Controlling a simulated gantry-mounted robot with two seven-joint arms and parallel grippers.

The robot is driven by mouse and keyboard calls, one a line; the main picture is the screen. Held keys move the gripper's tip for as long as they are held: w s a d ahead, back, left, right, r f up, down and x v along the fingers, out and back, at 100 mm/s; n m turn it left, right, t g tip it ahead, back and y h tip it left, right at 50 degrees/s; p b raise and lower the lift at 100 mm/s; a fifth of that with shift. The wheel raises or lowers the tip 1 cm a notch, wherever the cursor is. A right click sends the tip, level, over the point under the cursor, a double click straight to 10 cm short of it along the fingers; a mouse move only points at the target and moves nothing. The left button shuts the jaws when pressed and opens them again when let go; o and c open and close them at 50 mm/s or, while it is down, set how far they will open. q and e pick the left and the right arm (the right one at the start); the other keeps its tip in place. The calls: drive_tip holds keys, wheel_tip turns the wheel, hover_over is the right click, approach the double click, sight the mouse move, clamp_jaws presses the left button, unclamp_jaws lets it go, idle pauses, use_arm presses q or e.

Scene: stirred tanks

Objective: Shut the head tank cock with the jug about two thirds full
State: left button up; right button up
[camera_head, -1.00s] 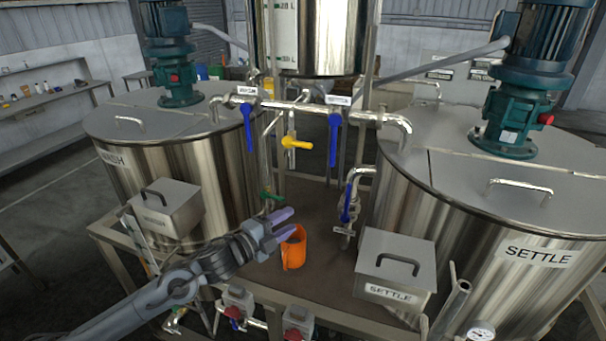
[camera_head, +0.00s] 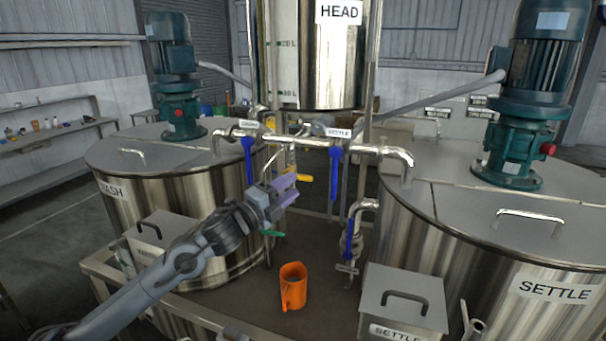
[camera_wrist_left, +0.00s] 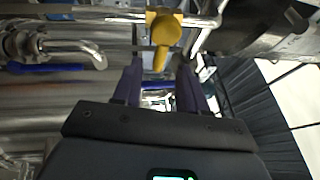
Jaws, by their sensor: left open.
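The yellow cock handle (camera_head: 306,178) sits on the pipe below the HEAD tank (camera_head: 342,70). It points sideways to the right, and its left part is hidden behind my left gripper. My left gripper (camera_head: 290,184) is open in front of the handle. In the left wrist view the yellow handle (camera_wrist_left: 163,42) lies ahead of the gap between the purple fingers (camera_wrist_left: 160,82), with no clear contact. The orange jug (camera_head: 292,288) stands upright on the brown deck below the cock. Its fill level cannot be made out. My right gripper is not in view.
Blue-handled valves (camera_head: 335,172) flank the cock on the cross pipe. Another blue lever (camera_head: 350,238) and a green handle (camera_head: 272,233) sit lower down. The WASH tank (camera_head: 180,182) and SETTLE tank (camera_head: 470,240) stand either side. A SETTLE box (camera_head: 403,303) stands right of the jug.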

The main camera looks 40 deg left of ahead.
sight(301, 179)
use_arm(q)
drive_tip(key=w, duration=0.1)
drive_tip(key=w+r+p, duration=0.1)
drive_tip(key=w, duration=0.1)
drive_tip(key=shift+w+d, duration=0.15)
drive_tip(key=shift+w, duration=0.15)
drive_tip(key=shift+w+d+p, duration=0.1)
drive_tip(key=shift+w+p, duration=0.25)
drive_tip(key=shift+w, duration=0.6)
